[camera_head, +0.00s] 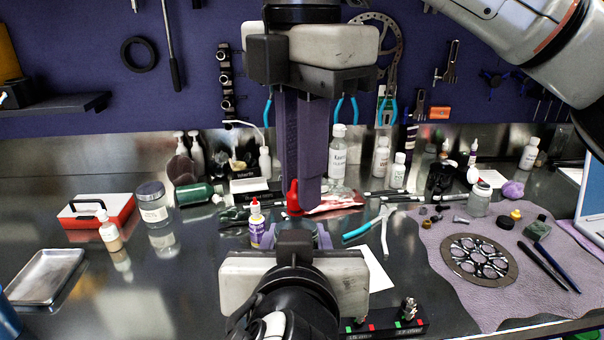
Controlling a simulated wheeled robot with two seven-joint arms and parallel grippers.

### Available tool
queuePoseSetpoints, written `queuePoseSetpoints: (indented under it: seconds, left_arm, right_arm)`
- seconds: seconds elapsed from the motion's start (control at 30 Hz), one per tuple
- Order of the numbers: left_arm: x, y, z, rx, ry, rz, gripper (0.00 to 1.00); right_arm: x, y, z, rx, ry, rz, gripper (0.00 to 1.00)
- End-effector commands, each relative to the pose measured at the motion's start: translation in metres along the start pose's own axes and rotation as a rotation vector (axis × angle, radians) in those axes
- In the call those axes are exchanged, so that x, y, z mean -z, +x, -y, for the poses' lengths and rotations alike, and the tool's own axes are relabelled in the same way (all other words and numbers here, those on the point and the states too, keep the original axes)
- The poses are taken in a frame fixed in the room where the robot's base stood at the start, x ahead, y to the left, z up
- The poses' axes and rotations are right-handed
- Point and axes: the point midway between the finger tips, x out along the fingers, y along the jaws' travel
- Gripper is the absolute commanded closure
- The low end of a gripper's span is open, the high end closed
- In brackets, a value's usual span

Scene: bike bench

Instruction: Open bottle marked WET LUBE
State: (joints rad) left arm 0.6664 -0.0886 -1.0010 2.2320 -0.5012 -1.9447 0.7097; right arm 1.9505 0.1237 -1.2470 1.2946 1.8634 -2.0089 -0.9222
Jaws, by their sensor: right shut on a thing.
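My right gripper (300,205) comes down from the top centre with its long fingers pointing at the bench. It is shut on a red cap-like piece (293,197), which shows at the left edge of its fingertips. My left gripper (295,240) reaches in from the bottom centre, just below the right one and pointing away from me. Its own body hides whatever is between its fingers. A small bottle with a purple and yellow label and a red tip (256,224) stands just left of the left gripper. I cannot read WET LUBE on any bottle.
Teal-handled pliers (366,227) and white paper (376,270) lie to the right. A purple mat (445,285) with a chainring (480,259) fills the right side. A red toolbox (97,212) and metal tray (45,276) are at left. White bottles (338,157) stand behind.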

Motion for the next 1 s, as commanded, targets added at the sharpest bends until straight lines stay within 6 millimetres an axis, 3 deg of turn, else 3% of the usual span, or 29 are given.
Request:
queuePoseSetpoints:
  seconds: [0.3,0.5,1.0]
  left_arm:
    - [0.0001,-0.0001,-0.0009,-0.002,0.002,0.0,1.0]
    - [0.0001,0.0,-0.0005,-0.001,0.001,0.0,1.0]
    - [0.0003,0.0003,0.0005,0.002,-0.001,0.0,1.0]
  right_arm:
    - [0.0025,-0.0005,-0.0056,-0.003,-0.693,0.0,1.0]
    - [0.0029,-0.0008,-0.0072,-0.003,-0.967,0.001,1.0]
    - [0.0027,-0.0008,-0.0073,-0.003,-1.0,0.002,1.0]
